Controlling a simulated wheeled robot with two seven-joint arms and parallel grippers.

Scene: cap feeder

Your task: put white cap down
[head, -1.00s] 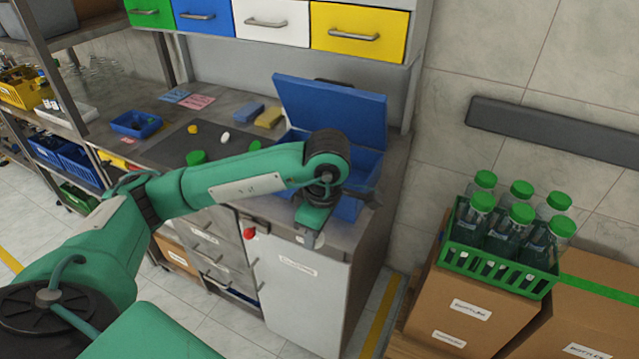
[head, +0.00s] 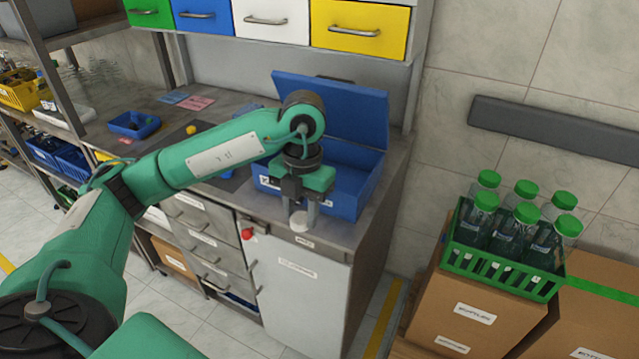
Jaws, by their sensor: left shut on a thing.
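My left gripper (head: 300,212) points down in front of the open blue box (head: 348,204), near the counter's front edge. It is shut on a round white cap (head: 299,223), whose lower part shows below the fingers. I cannot tell whether the cap touches the counter (head: 342,232). My right gripper is out of view.
The blue box's raised lid (head: 345,115) leans behind my arm. A dark mat, mostly hidden by my arm, has a yellow cap (head: 191,129) on it. A small blue tray (head: 134,124) stands at left. A green crate (head: 505,275) of green-capped bottles stands on cartons at right.

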